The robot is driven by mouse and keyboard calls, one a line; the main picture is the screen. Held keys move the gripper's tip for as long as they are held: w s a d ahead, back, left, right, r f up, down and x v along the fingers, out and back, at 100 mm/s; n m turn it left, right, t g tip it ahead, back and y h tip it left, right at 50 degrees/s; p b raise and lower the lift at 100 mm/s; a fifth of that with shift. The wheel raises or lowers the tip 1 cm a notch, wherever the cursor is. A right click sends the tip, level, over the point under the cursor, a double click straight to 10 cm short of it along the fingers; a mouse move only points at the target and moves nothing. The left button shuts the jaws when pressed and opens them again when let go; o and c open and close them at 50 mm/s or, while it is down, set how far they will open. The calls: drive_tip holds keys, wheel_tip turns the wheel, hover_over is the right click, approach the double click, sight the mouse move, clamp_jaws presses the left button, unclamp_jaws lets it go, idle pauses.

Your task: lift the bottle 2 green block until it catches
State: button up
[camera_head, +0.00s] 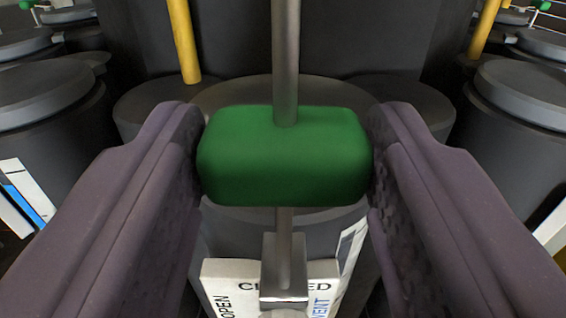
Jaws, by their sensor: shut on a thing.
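The green block (284,160) is a rounded box in the middle of the view. A thin grey vertical rod (286,60) runs into its top and shows again below it. My gripper (285,165) has its two purple-grey fingers against the left and right sides of the block, shut on it. Below the block, the rod meets a small metal bracket (284,285) in front of a white label (235,290). The label reads "OPEN", "VENT" and a partly hidden word. The bottle's number cannot be read.
Dark round-topped canisters stand close on the left (45,95) and right (525,95). Yellow posts rise behind at left (184,40) and right (486,25). A large dark body (230,40) fills the back. Free room beside the fingers is narrow.

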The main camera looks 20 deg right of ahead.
wheel_tip(320, 180, up, 7)
drive_tip(key=p, duration=0.5)
drive_tip(key=shift+p, duration=0.3)
drive_tip(key=o, duration=1.2)
drive_tip(key=shift+f, duration=0.1)
drive_tip(key=shift+s, duration=0.1)
drive_tip(key=v, duration=0.9)
drive_tip(key=shift+p, duration=0.4)
